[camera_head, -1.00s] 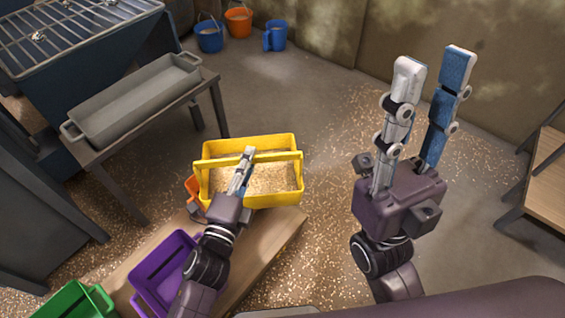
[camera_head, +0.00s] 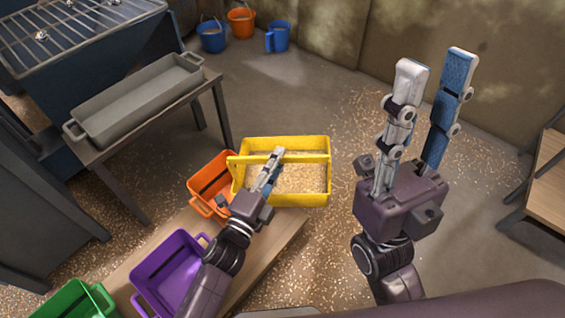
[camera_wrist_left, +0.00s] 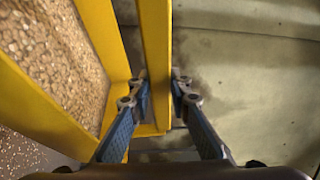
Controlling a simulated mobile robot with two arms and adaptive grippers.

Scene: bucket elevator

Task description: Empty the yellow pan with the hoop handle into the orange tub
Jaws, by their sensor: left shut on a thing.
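The yellow pan (camera_head: 323,190) holds a layer of tan grain and hangs level in the head view, just right of the orange tub (camera_head: 206,207). My left gripper (camera_head: 272,165) is shut on its hoop handle (camera_head: 305,158). The left wrist view shows the fingers (camera_wrist_left: 158,95) on both sides of the yellow handle bar (camera_wrist_left: 156,45), with grain inside the pan to the left. The orange tub sits at the bench's far end, its right side partly hidden by the pan and my left arm. My right gripper (camera_head: 428,115) points up, open and empty.
A purple tub (camera_head: 150,272) and a green tub (camera_head: 75,300) stand on the wooden bench (camera_head: 270,245). A grey trough (camera_head: 135,105) rests on a table at left. Blue and orange buckets (camera_head: 241,22) stand at the back. Grain is scattered on the floor.

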